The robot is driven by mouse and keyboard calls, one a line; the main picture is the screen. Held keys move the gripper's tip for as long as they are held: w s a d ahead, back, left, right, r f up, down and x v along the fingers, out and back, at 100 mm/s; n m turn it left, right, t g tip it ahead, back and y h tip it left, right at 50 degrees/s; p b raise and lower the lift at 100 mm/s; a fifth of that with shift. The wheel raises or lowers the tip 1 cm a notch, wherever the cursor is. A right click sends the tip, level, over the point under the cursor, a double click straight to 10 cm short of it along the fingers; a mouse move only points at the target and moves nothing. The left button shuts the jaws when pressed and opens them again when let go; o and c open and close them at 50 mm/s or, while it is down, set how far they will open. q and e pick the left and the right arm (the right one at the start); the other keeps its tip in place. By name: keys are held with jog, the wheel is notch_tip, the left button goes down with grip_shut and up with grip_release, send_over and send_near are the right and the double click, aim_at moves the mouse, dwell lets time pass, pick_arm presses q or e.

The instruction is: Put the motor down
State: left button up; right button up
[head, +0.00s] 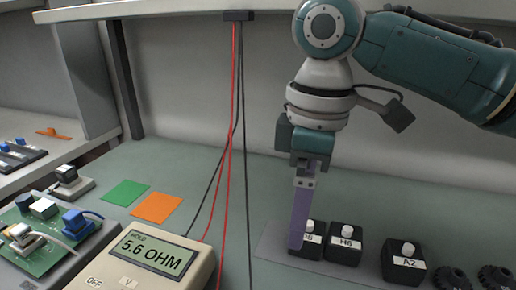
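My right gripper (297,244) reaches down from the upper right, its purple finger side-on to the camera. Its tip is at the left side of a black block (310,252) with a white top piece and a label partly hidden by the finger, perhaps ending in 5. The block appears to stand on a grey strip; I cannot tell whether the finger touches it or whether the gripper is shut. Similar black blocks stand to the right, labelled H6 (343,250) and A2 (403,268). I cannot tell which is the task's motor. My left gripper is out of view.
A meter (150,262) reading 5.6 OHM stands at the front, with red and black leads hanging nearby. Green (125,193) and orange (157,208) squares lie clear behind it. A circuit board (45,233) is at left; dark round parts (452,279) are at right.

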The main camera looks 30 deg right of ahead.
jog(key=shift+m+t+y, duration=0.8)
jog(key=s+a+f, duration=0.3)
jog(key=s+a, duration=0.2)
jog(key=s+a+f, duration=0.2)
jog(key=s+a, duration=0.1)
jog(key=shift+s+a+f, duration=0.1)
jog(key=shift+s+f, duration=0.05)
jog(key=shift+f, duration=0.15)
jog(key=s, duration=0.1)
jog(key=s+m, duration=0.1)
jog(key=s+m+t, duration=0.1)
jog(key=s, duration=0.1)
jog(key=shift+d, duration=0.25)
jog(key=s+d+m, duration=0.1)
jog(key=s+d+m+h, duration=0.1)
jog(key=s+d+m, duration=0.1)
jog(key=s, duration=0.1)
jog(key=shift+d+r+t, duration=0.15)
jog(key=shift+r+t, duration=0.15)
jog(key=shift+s+d+r+h, duration=0.1)
jog(key=shift+s+d+h, duration=0.2)
jog(key=shift+d+h, duration=0.1)
jog(key=shift+a, duration=0.1)
